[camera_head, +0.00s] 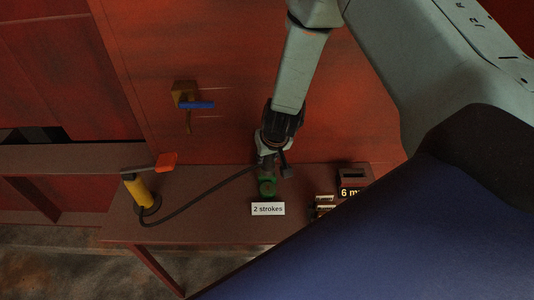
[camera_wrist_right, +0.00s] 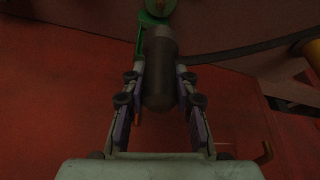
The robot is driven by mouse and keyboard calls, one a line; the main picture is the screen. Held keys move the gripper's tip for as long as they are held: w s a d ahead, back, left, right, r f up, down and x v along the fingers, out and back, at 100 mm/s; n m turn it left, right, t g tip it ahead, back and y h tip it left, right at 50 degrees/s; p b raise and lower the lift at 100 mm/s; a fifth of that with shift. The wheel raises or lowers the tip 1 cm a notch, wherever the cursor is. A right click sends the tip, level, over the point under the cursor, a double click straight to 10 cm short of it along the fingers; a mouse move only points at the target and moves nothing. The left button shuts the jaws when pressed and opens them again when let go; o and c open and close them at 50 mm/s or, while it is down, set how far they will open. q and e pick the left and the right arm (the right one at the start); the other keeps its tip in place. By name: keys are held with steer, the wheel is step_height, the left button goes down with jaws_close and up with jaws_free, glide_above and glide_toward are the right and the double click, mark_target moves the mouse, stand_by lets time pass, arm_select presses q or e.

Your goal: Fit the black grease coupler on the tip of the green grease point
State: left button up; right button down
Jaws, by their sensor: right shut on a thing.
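My right gripper (camera_head: 270,158) is shut on the black grease coupler (camera_wrist_right: 160,72), a dark cylinder lying between its two fingers in the right wrist view. The green grease point (camera_head: 267,187) stands on the bench just below the gripper in the head view. In the wrist view the green grease point (camera_wrist_right: 146,20) shows just beyond the coupler's far end. The two overlap there, and I cannot tell whether the coupler is seated on the tip or only close to it. The tip itself is hidden. My left gripper is not in view.
A black hose (camera_head: 195,199) runs from the coupler to a yellow grease pump (camera_head: 139,192) with an orange-ended lever. A "2 strokes" label (camera_head: 268,209) stands before the grease point. A dark box (camera_head: 352,181) is at right. A blue-handled valve (camera_head: 197,105) is on the red wall.

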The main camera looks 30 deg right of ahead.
mark_target(268, 169)
steer(key=shift+w+d+f, duration=0.15)
steer(key=shift+w+d, duration=0.05)
steer(key=shift+s+a, duration=0.1)
steer(key=shift+a+f+b, duration=0.1)
steer(key=shift+f+b, duration=0.35)
steer(key=shift+f, duration=0.1)
step_height(268, 169, down, 3)
steer(key=shift+f+b, duration=0.1)
steer(key=shift+b, duration=1.1)
steer(key=shift+f+b, duration=0.65)
steer(key=shift+f, duration=0.05)
